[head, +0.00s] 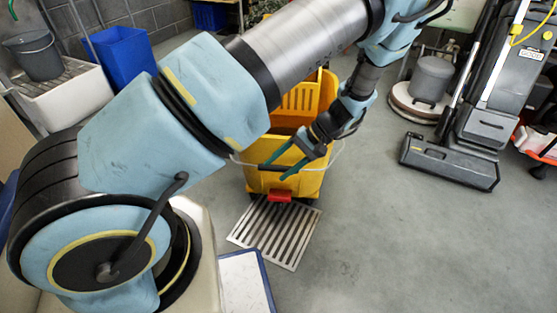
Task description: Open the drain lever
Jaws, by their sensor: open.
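A yellow mop bucket (258,182) stands on the floor in the middle of the head view. A red lever-like part (279,196), seemingly the drain lever, sticks out low on its near side, above a floor grate. My gripper (276,171) has two teal fingers spread apart. It is in front of the bucket and appears above the red part, apart from it in the picture. A dark grip on the bucket's thin wire handle shows between or behind the fingers; I cannot tell if they touch. My arm hides the bucket's upper left.
The slatted metal grate (275,232) lies in the floor below the bucket. A blue-edged white panel (245,282) is at the bottom. A floor machine (480,130) and a round polisher (430,80) stand right. A blue bin (122,62) is upper left. The right foreground floor is clear.

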